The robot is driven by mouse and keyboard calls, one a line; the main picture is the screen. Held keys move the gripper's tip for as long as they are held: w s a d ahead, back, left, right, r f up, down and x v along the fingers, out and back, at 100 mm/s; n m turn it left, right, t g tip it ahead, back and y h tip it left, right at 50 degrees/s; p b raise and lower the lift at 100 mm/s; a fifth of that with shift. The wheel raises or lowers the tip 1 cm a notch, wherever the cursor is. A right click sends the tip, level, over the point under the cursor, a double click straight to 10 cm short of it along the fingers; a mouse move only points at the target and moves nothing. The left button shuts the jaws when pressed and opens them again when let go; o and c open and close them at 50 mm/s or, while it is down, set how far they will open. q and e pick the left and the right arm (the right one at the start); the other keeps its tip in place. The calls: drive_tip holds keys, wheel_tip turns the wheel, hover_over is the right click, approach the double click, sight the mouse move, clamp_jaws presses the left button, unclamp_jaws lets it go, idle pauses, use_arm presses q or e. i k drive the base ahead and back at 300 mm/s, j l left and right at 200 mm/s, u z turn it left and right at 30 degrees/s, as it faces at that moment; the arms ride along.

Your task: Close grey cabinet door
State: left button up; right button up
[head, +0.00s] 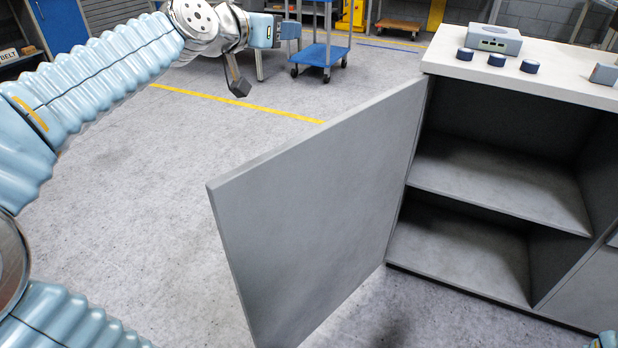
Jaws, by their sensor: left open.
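The grey cabinet door (318,215) stands wide open, swung out to the left of the cabinet on its hinge side. The grey cabinet (520,85) is at the right, with its open compartment showing one shelf (500,178) and a bare floor. My left gripper (262,62) is open and empty at the upper left, over the floor beyond the door's outer side. It is apart from the door. My right gripper does not show; only a small light blue piece, perhaps of my right arm, is at the bottom right corner.
On the cabinet top are a grey-blue box (490,39), three dark blue round pieces (497,60) and a small grey block (604,74). A blue cart (322,53) stands behind. The floor left of the door, with a yellow line (240,103), is clear.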

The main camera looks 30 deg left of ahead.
sight(303, 223)
drive_tip(key=j, duration=0.4)
drive_tip(key=k+j+z, duration=0.1)
drive_tip(key=j, duration=0.35)
drive_tip(key=k+j, duration=0.15)
drive_tip(key=j, duration=0.25)
